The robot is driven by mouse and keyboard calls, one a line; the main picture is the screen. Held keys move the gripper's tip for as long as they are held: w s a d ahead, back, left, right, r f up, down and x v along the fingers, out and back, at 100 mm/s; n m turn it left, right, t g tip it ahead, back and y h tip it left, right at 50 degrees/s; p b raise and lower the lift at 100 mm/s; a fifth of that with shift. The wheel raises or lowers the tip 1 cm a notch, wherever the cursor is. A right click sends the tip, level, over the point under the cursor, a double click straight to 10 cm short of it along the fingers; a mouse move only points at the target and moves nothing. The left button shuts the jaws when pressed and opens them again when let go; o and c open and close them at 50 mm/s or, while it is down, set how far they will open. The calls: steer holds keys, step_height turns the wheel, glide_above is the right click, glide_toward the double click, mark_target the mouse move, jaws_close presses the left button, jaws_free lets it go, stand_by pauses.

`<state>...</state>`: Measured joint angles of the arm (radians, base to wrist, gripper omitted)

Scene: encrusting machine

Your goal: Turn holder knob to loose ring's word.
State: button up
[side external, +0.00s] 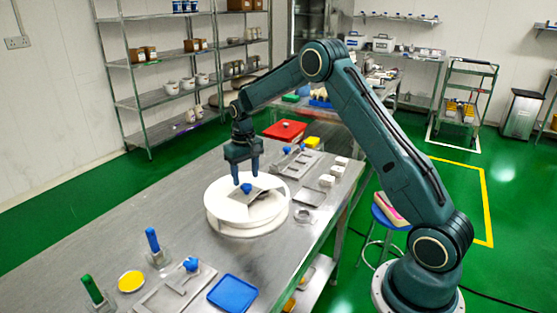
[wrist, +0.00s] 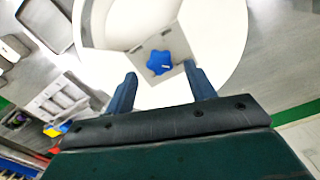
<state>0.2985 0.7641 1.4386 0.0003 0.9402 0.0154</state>
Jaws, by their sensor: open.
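A blue lobed knob (side external: 246,188) stands on a grey metal plate (side external: 266,182) over the white round drum (side external: 215,208). In the wrist view the knob (wrist: 159,62) has a small pale mark on top. My gripper (side external: 248,182) points down at the knob from just above. In the wrist view my gripper's fingers (wrist: 162,88) are apart and empty, with the knob ahead of the gap between them. A grey metal ring (side external: 304,215) lies loose on the table right of the drum. No word on ring or holder is legible.
A metal plate with a blue knob (side external: 191,265), a blue tray (side external: 232,294), a yellow disc (side external: 131,281) and upright blue (side external: 152,240) and green (side external: 91,289) handles stand at the front. Another fixture (side external: 296,163), white blocks (side external: 338,166) and a red tray (side external: 284,130) lie behind. The table's left middle is clear.

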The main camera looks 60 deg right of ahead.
steer(key=shift+f, duration=1.45)
steer(key=shift+c, duration=0.4)
jaws_close()
